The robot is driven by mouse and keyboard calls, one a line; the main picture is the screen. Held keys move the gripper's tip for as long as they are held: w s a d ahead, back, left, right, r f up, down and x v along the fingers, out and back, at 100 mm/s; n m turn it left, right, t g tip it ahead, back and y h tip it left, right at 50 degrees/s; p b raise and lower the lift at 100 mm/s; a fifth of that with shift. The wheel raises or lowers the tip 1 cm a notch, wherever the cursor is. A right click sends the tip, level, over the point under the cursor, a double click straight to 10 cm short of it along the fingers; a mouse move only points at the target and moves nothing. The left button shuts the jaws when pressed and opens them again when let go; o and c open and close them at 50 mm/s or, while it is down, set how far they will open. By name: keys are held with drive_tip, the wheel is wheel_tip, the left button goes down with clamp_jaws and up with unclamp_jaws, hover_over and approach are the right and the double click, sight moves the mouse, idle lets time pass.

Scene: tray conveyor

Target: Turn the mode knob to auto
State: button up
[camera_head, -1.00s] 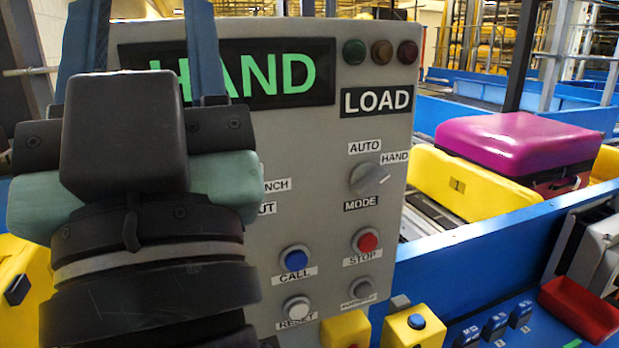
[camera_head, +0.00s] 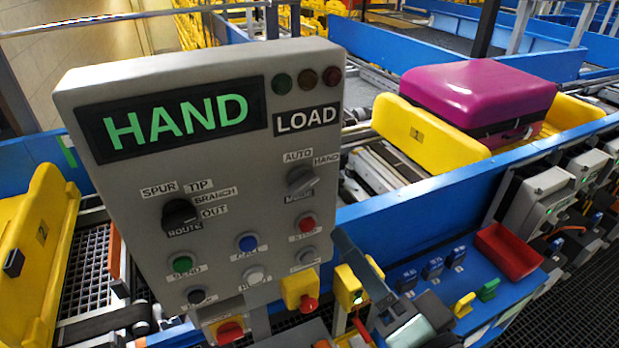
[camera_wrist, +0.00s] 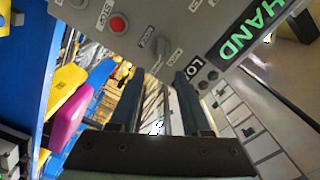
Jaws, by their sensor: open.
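The mode knob (camera_head: 301,180) is a grey dial on the right of the grey control panel (camera_head: 250,215), between the AUTO and HAND labels. Its pointer is turned to the upper right, toward HAND. The large display (camera_head: 176,121) reads HAND in green. My gripper (camera_head: 352,274) is low at the panel's right edge in the head view, below and apart from the knob. In the wrist view my gripper (camera_wrist: 158,75) is open with nothing between its fingers; the knob (camera_wrist: 160,46) shows beyond the fingertips.
A black route knob (camera_head: 180,215) is on the panel's left. The red stop button (camera_head: 306,223) and blue call button (camera_head: 248,243) are below the mode knob. A magenta suitcase (camera_head: 480,92) lies in a yellow tray (camera_head: 425,135) behind. A red bin (camera_head: 510,254) stands at right.

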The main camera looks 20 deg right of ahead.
sight(306, 189)
drive_tip(key=w+p, duration=0.1)
drive_tip(key=w, duration=0.2)
drive_tip(key=w+p, duration=0.2)
drive_tip(key=w, duration=0.2)
drive_tip(key=w+p, duration=0.1)
drive_tip(key=w, duration=0.3)
drive_tip(key=shift+a+r, duration=0.15)
drive_tip(key=shift+a, duration=0.1)
drive_tip(key=shift+w+p, duration=0.4)
drive_tip(key=shift+w, duration=0.3)
clamp_jaws()
